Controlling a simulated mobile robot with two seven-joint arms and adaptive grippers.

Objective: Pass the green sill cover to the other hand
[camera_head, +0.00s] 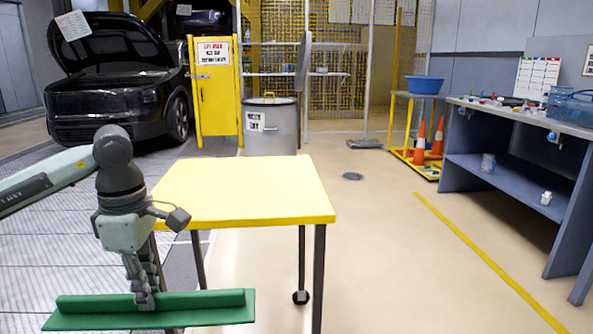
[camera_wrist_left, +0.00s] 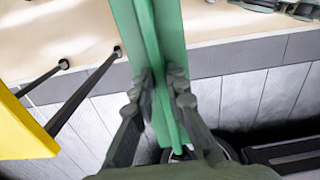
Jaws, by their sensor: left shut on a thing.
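The green sill cover (camera_head: 206,300) is a long green L-shaped strip, held roughly level at the lower left of the head view, in front of the yellow table. My left gripper (camera_head: 146,301) comes down from above and is shut on it near its middle. In the left wrist view, the sill cover (camera_wrist_left: 160,40) runs up and down between the two fingers of my left gripper (camera_wrist_left: 163,90), which pinch its upright flange.
The yellow table (camera_head: 250,190) stands bare just beyond the sill cover. A black car (camera_head: 115,90) with its hood up is at the back left. A grey bin (camera_head: 271,125) stands behind the table. A workbench (camera_head: 520,150) is on the right. Open floor lies between table and bench.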

